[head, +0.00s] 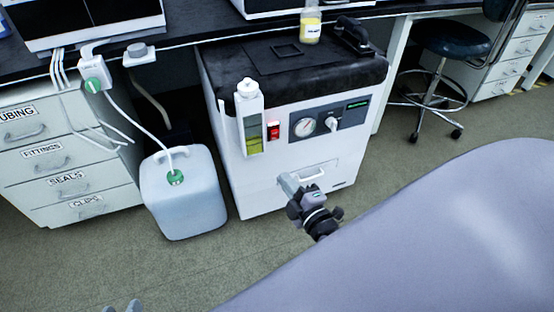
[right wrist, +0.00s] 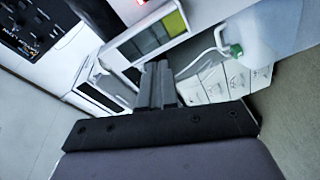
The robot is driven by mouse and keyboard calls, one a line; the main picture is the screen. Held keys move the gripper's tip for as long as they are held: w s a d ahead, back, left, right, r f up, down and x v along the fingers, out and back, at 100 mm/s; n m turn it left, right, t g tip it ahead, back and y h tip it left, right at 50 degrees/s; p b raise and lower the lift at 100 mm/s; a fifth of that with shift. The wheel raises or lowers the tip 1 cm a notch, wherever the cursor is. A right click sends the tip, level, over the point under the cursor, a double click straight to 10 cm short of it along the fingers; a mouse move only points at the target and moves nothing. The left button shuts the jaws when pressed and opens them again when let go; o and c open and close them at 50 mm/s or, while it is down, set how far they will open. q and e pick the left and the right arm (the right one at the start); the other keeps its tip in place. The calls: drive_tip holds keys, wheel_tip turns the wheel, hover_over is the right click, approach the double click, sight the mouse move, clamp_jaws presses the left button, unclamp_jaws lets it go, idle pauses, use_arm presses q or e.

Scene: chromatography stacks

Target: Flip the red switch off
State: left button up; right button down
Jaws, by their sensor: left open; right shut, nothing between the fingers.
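The red switch (head: 273,130) glows on the front panel of a white cabinet (head: 270,185), left of a round gauge (head: 304,127). In the right wrist view a red glow, likely the switch (right wrist: 141,2), is cut off by the top edge. My right gripper (head: 286,181) is below the switch, in front of the cabinet's lower face and apart from the switch. Its fingers (right wrist: 158,70) are together with nothing between them. My left gripper (head: 122,307) shows only its tips at the bottom left edge, open and far from the cabinet.
A holder with yellow-green liquid (head: 253,138) sits just left of the switch. A knob (head: 331,124) is right of the gauge. A white jug (head: 184,200) with a tube stands left of the cabinet. Labelled drawers (head: 60,175) are further left. The floor in front is clear.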

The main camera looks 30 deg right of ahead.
use_arm(q)
drive_tip(key=f+b, duration=0.1)
drive_tip(key=d+f+b, duration=0.1)
drive_tip(key=b, duration=0.1)
drive_tip(key=d+f+h+b, duration=0.1)
drive_tip(key=shift+w+f+b, duration=0.15)
drive_tip(key=shift+f+b, duration=0.1)
drive_tip(key=shift+b, duration=0.15)
use_arm(e)
drive_tip(key=w+d+f+n+t+h, duration=0.1)
drive_tip(key=w+d+f+n+h, duration=0.1)
drive_tip(key=d+f+h, duration=0.1)
drive_tip(key=shift+w+d+f, duration=0.4)
drive_tip(key=shift+d+f, duration=0.3)
drive_tip(key=shift+d, duration=0.05)
drive_tip(key=shift+w, duration=0.1)
